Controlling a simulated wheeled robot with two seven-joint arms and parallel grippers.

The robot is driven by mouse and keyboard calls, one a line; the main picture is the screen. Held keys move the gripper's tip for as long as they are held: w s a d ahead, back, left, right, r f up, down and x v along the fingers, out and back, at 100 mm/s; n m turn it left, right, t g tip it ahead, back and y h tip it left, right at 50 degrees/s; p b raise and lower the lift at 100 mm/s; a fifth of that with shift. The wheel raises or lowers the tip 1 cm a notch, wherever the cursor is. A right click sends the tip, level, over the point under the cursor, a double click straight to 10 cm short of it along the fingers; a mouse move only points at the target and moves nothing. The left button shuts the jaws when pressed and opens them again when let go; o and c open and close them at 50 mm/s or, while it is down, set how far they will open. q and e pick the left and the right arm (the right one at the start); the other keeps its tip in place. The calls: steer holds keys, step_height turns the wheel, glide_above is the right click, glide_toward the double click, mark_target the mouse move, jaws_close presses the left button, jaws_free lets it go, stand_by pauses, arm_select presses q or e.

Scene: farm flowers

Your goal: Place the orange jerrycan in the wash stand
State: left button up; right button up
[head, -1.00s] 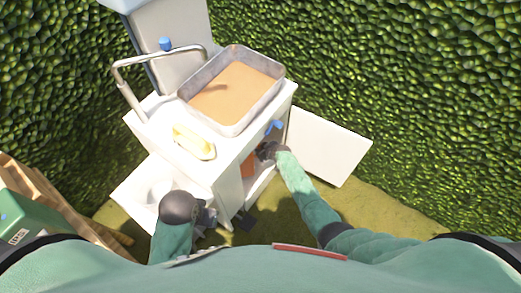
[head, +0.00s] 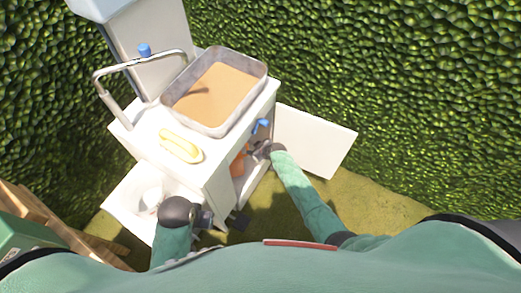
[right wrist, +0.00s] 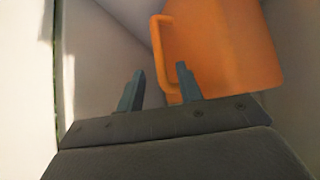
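The orange jerrycan (head: 238,163) is inside the open lower cabinet of the white wash stand (head: 212,180), partly hidden by the stand's side. In the right wrist view the jerrycan (right wrist: 230,45) fills the upper right, its handle facing my gripper. My right gripper (head: 257,149) is at the cabinet opening, beside the jerrycan. Its two fingers (right wrist: 159,88) are apart, with nothing gripped between them, just short of the handle. My left gripper (head: 220,222) is low in front of the stand, near its left door; its fingers are too unclear to judge.
The stand's top holds a metal basin (head: 257,88) of brown liquid, a yellow sponge in a dish (head: 181,148) and a curved tap (head: 112,72). Open doors spread right (head: 318,142) and left (head: 125,205). A hedge rises behind. A green box (head: 20,232) is at lower left.

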steer(key=v, duration=0.6)
steer(key=shift+s+d+r, duration=0.2)
steer(key=shift+r, duration=0.05)
steer(key=s+r+m+g+h, duration=0.1)
steer(key=s+r, duration=0.3)
steer(key=s, duration=0.4)
steer(key=s+r+m+g, duration=0.15)
steer(key=s+r, duration=0.25)
steer(key=s, duration=0.4)
steer(key=s+d+r+m+g+h, duration=0.1)
steer(key=s+d+r+m+h, duration=0.1)
steer(key=s+d+r, duration=0.3)
steer(key=s+d+r+m+g+h, duration=0.1)
steer(key=s+d+r, duration=0.4)
steer(key=s+r, duration=0.6)
steer(key=s+m, duration=0.1)
steer(key=s, duration=0.3)
steer(key=shift+r+g+h, duration=0.35)
steer(key=shift+h, duration=0.05)
steer(key=shift+s, duration=0.1)
